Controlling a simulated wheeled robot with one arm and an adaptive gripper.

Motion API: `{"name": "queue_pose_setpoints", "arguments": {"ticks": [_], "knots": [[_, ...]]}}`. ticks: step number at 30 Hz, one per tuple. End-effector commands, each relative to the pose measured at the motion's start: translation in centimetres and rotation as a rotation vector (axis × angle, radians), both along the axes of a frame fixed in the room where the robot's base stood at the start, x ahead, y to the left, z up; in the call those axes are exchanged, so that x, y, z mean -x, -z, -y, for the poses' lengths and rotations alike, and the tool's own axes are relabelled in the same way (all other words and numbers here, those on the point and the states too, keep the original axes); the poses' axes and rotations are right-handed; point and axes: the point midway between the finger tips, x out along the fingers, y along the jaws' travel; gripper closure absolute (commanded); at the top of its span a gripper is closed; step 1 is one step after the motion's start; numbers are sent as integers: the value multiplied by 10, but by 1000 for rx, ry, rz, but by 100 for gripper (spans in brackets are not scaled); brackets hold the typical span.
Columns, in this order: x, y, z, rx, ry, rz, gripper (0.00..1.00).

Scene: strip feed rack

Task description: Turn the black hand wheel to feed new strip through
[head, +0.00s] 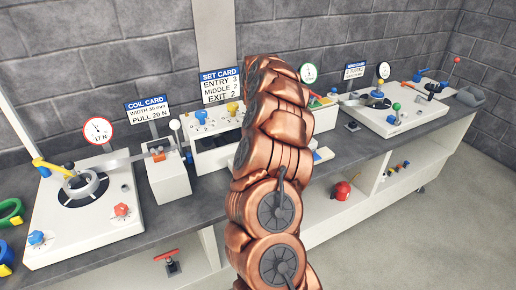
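My copper-coloured arm rises through the middle of the head view and covers part of the bench units; my gripper at its end does not show. I cannot make out a black hand wheel for certain; it may be behind my arm. A white middle unit (212,157) with small knobs on top is partly hidden by my arm. On the left unit (75,237), a grey ring-shaped coil (85,188) lies on a black disc under a yellow arm (52,167). The right unit (412,122) carries another dark disc (375,102) and several coloured knobs.
A grey bench (180,217) runs along the block wall, with shelves below. A coil card (148,109), a set card (219,86) and a red-rimmed dial (98,130) stand above it. A red object (341,191) sits on a lower shelf. Open floor lies at right.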

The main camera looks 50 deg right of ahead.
Motion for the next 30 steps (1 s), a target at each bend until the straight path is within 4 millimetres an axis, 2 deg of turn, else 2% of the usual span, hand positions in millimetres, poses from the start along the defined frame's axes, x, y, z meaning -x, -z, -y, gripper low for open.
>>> {"name": "queue_pose_setpoints", "arguments": {"ticks": [14,15,22,30], "knots": [[-1,0,-1,-1,-16,1,100],[-1,0,-1,-1,-16,1,76],[-1,0,0,0,-15,0,52],[-1,0,0,0,-15,0,52]]}}
